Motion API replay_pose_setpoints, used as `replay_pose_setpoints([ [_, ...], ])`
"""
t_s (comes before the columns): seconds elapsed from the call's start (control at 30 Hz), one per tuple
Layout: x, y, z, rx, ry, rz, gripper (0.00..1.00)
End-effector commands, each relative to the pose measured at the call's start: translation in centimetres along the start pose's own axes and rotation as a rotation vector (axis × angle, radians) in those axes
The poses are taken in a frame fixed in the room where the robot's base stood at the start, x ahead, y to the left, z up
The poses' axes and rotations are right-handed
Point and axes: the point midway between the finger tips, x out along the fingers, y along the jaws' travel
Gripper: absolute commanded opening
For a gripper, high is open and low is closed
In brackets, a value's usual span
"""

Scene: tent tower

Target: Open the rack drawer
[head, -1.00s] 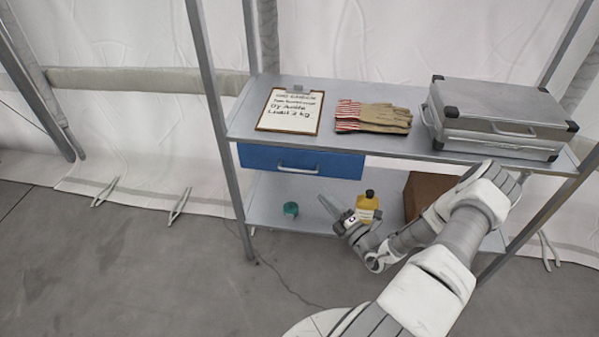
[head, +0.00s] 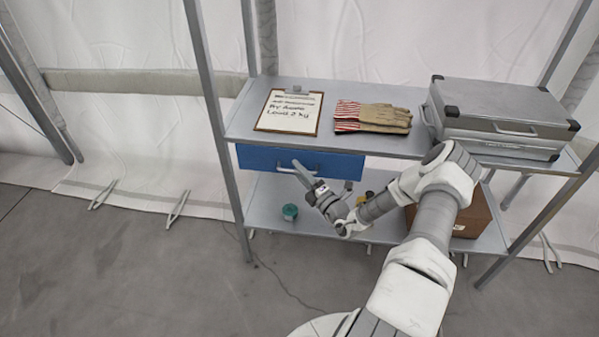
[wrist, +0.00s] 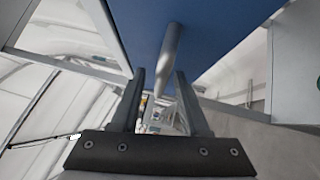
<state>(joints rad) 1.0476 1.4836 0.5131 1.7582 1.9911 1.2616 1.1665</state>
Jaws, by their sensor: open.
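The blue rack drawer (head: 335,165) is shut under the left part of the rack's upper shelf. Its silver bar handle (head: 279,168) is on the front face, partly covered by my gripper in the head view. In the wrist view the drawer front (wrist: 215,40) fills the top and the handle (wrist: 171,48) points down toward the space between my fingers. My gripper (head: 298,169) is open, and its fingertips are at the handle. It also shows in the wrist view (wrist: 160,80), with one finger on each side of the handle's line. I cannot tell whether the fingers touch it.
On the upper shelf (head: 240,120) are a clipboard (head: 289,112), gloves (head: 372,117) and a silver case (head: 500,118). Below are a green tape roll (head: 290,212), a mostly hidden yellow bottle (head: 362,199) and a brown box (head: 470,215). Open floor lies in front.

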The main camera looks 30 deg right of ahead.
Motion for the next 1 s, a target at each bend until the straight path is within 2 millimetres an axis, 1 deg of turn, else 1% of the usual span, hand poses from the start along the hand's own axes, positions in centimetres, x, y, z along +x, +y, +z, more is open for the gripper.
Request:
replay_pose_setpoints([
  [0.03, -0.01, 0.01, 0.00, 0.000, 0.000, 0.000, 0.39],
  [0.17, -0.02, 0.01, -0.01, 0.000, 0.000, 0.000, 0.16],
  [0.2, -0.02, 0.01, -0.01, 0.000, 0.000, 0.000, 0.09],
  [0.23, -0.03, 0.01, -0.01, 0.000, 0.000, 0.000, 0.03],
  [0.27, -0.03, 0.01, -0.01, 0.000, 0.000, 0.000, 0.00],
  [1.0, -0.04, 0.02, -0.01, -0.001, 0.001, 0.001, 0.00],
])
